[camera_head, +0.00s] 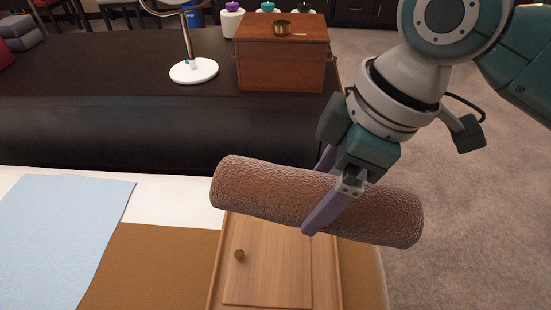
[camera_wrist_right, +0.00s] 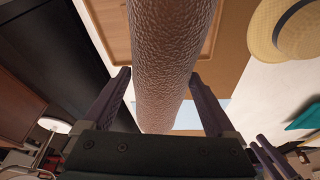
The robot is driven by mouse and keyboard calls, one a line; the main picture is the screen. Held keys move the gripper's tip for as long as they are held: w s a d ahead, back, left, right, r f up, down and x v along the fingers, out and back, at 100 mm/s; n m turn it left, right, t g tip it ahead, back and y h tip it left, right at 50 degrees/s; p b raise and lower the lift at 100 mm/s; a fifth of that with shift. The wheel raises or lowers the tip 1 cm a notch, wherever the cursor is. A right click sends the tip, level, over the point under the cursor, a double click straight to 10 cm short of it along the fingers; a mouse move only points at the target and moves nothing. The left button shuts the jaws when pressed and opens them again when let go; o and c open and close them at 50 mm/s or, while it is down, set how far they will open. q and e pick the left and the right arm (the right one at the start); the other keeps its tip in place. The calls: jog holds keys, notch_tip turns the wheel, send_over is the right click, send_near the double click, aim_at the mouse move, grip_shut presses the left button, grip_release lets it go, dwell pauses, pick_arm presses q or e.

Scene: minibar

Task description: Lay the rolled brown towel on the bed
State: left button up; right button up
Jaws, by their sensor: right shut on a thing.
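The rolled brown towel (camera_head: 248,187) hangs level across my right gripper (camera_head: 330,195), whose two purple fingers are shut around its middle. It also shows between the fingers in the right wrist view (camera_wrist_right: 170,55). The towel is in the air above the right end of the bed (camera_head: 165,260), which has a white and a brown area. A wooden box with a small knob (camera_head: 268,270) lies below the towel, partly covered by it in view. Dark purple prongs at the wrist view's lower right look like my left gripper (camera_wrist_right: 273,158); their state is unclear.
A light blue cloth (camera_head: 60,240) lies on the bed at left. A dark bench (camera_head: 120,70) behind holds a reddish wooden chest (camera_head: 282,65) and a white lamp base (camera_head: 194,71). A straw hat (camera_wrist_right: 290,25) and teal item show in the wrist view. Carpet lies at right.

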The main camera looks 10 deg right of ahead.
jog(key=shift+s+a+f+n+g+b, duration=0.15)
jog(key=shift+s+a+n+b, duration=0.3)
jog(key=shift+s, duration=0.2)
jog(key=shift+s+a+f+n+g+b, duration=0.15)
jog(key=shift+s+a+n+b, duration=0.15)
jog(key=shift+s+n+b, duration=0.25)
jog(key=shift+s+a+f, duration=0.1)
jog(key=shift+s+f, duration=0.05)
jog(key=shift+s, duration=0.25)
pick_arm(q)
notch_tip(320, 180, down, 12)
jog(key=b, duration=0.8)
jog(key=shift+r, duration=0.25)
pick_arm(e)
jog(key=shift+a+f, duration=0.1)
jog(key=shift+f, duration=9.55)
pick_arm(q)
jog(key=shift+w, duration=0.1)
jog(key=shift+f+b, duration=0.35)
pick_arm(e)
jog(key=shift+f, duration=0.55)
jog(key=o, duration=1.2)
